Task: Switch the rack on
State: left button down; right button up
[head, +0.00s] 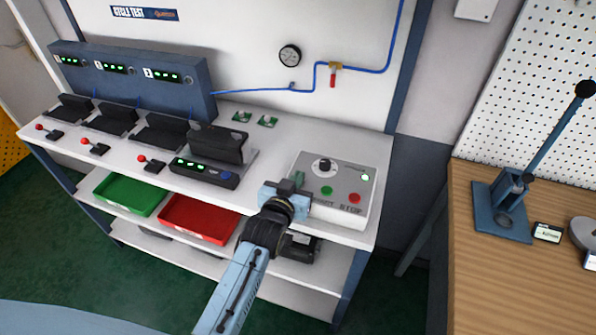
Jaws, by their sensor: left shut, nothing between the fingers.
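The rack's control box (341,203) is a light grey panel at the right end of the white bench. It has a black knob (325,165), a green button (327,190), a red button (355,198) and a small lit green lamp (365,178). Lettering below the buttons is partly hidden, with "STOP" readable under the red one. My left gripper (292,186) is shut and empty at the box's left edge, left of the green button. I cannot tell whether it touches the box. My right gripper is not in view.
Several black fixtures, red-knobbed levers (147,160) and a blue display unit (130,72) fill the bench's left side. A green tray (130,194) and a red tray (200,218) sit on the shelf below. A wooden table (510,280) with a blue lever press (503,208) stands right.

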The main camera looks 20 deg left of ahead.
pick_arm(q)
jog(key=r+p, duration=0.4)
jog(key=shift+w+r+p, duration=0.25)
jog(key=shift+p, duration=0.05)
jog(key=r+v, duration=0.1)
jog(key=v, duration=0.8)
jog(key=shift+s+r, duration=0.15)
jog(key=shift+s, duration=0.1)
